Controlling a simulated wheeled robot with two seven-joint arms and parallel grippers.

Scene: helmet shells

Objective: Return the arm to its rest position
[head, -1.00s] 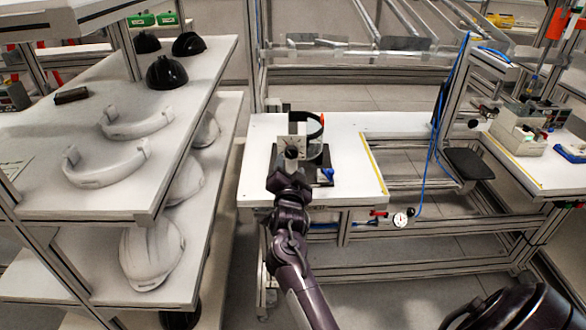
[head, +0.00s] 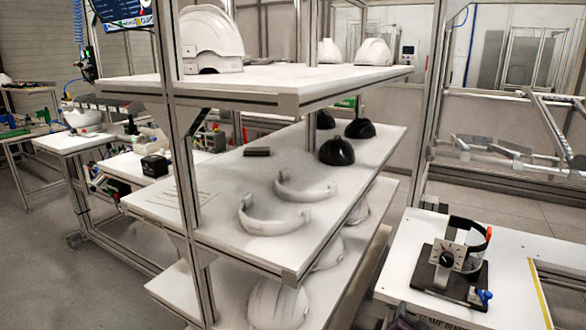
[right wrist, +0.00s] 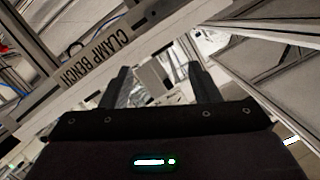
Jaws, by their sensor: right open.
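My right gripper (right wrist: 160,82) is open and empty in the right wrist view, its two dark fingers apart. In the head view only a dark bit of my right arm shows at the bottom edge, beside the front of the white bench (head: 415,262). The gripper is apart from the dark fixture (head: 462,282) on that bench. The fixture holds a curved clear piece with a black band (head: 466,223) and has a pale plate with a dark knob. My left gripper is in neither view.
A multi-level rack (head: 285,108) stands left of the bench, with white helmet shells (head: 210,36), black domes (head: 337,150) and white curved bands (head: 272,215). The "CLAMP BENCH" label (right wrist: 103,58) and bench frame lie close in the right wrist view. Open floor (head: 45,200) shows at far left.

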